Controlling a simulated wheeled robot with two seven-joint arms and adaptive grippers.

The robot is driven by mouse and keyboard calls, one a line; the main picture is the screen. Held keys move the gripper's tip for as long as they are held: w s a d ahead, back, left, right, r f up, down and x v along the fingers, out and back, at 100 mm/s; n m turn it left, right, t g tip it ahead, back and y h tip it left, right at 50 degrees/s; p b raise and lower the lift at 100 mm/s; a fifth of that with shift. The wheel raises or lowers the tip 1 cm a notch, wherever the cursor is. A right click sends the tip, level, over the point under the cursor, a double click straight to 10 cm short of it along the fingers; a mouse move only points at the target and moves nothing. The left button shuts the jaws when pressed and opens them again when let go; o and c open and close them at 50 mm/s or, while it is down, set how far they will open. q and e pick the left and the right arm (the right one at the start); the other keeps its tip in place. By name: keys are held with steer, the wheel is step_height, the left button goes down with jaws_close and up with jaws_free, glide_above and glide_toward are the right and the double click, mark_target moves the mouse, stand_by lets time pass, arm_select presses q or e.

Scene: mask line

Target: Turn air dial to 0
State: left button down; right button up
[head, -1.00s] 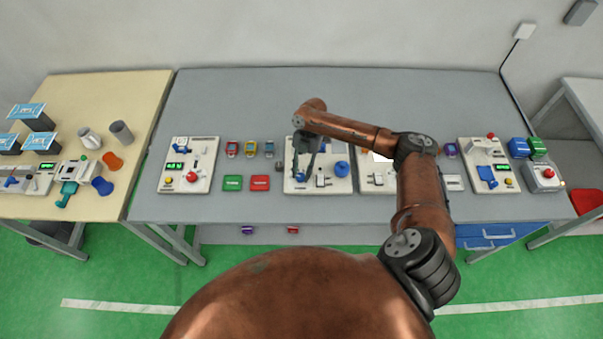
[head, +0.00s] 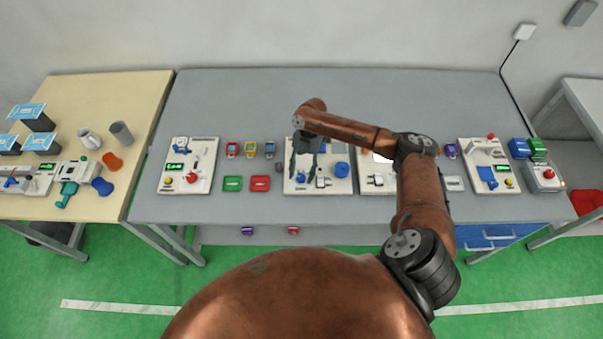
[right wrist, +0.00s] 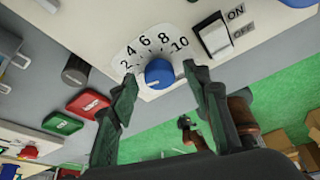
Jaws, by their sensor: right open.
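The air dial is a small blue knob (right wrist: 159,73) on a white panel (right wrist: 90,22), with a printed scale reading 2, 4, 6, 8, 10 around it. No 0 shows; the left finger covers part of that side. I cannot make out the knob's pointer. My right gripper (right wrist: 160,76) is open, one finger on each side of the knob, with gaps visible in the wrist view. In the head view my right gripper (head: 302,170) hangs over the left part of the panel (head: 333,187). My left gripper is not in view.
An ON/OFF rocker switch (right wrist: 218,38) sits right of the dial, and a larger blue knob (head: 341,169) is on the same panel. Left of the panel lie a dark cylinder (right wrist: 76,70), a red block (right wrist: 88,104) and a green block (right wrist: 63,123). The table's back strip (head: 240,100) is clear.

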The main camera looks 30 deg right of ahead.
steer(key=v, duration=1.2)
